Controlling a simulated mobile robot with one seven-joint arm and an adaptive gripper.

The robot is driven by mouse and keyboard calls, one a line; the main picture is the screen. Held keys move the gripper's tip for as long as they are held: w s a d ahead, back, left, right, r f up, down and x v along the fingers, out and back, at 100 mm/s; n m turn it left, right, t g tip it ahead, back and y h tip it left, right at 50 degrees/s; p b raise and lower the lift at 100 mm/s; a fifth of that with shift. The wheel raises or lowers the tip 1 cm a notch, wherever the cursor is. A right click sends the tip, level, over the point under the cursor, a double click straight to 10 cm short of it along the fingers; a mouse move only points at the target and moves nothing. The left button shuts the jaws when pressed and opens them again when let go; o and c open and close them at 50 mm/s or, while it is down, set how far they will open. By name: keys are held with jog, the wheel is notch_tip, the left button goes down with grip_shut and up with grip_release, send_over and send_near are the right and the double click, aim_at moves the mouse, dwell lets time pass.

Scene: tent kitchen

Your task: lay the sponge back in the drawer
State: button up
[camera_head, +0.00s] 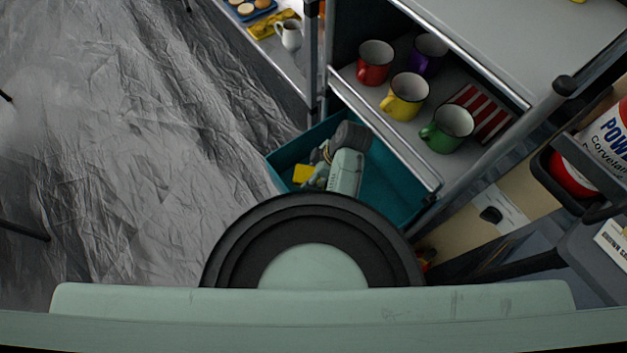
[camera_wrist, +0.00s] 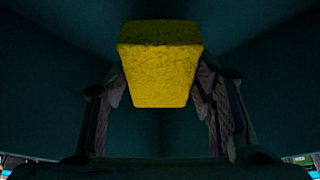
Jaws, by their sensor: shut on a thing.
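The yellow sponge (camera_wrist: 160,70) is held between the two fingers of my gripper (camera_wrist: 162,95) in the wrist view. In the head view the sponge (camera_head: 302,174) shows as a small yellow patch at the left of my gripper (camera_head: 312,179). The teal drawer (camera_head: 285,161) is pulled open below the shelf unit. My gripper and the sponge are over or inside the drawer, with dark teal walls around them in the wrist view. I cannot tell whether the sponge touches the drawer floor. My arm hides part of the drawer.
Red (camera_head: 375,63), yellow (camera_head: 405,96), green (camera_head: 447,128) and purple (camera_head: 429,53) mugs stand on the shelf above the drawer, beside a red-striped cloth (camera_head: 482,112). A metal rail (camera_head: 385,130) borders the shelf close to my arm. Crumpled grey floor lies open at left.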

jog(key=shift+f, duration=2.2)
jog(key=shift+f, duration=0.2)
jog(key=o, duration=1.1)
jog(key=shift+r, duration=0.1)
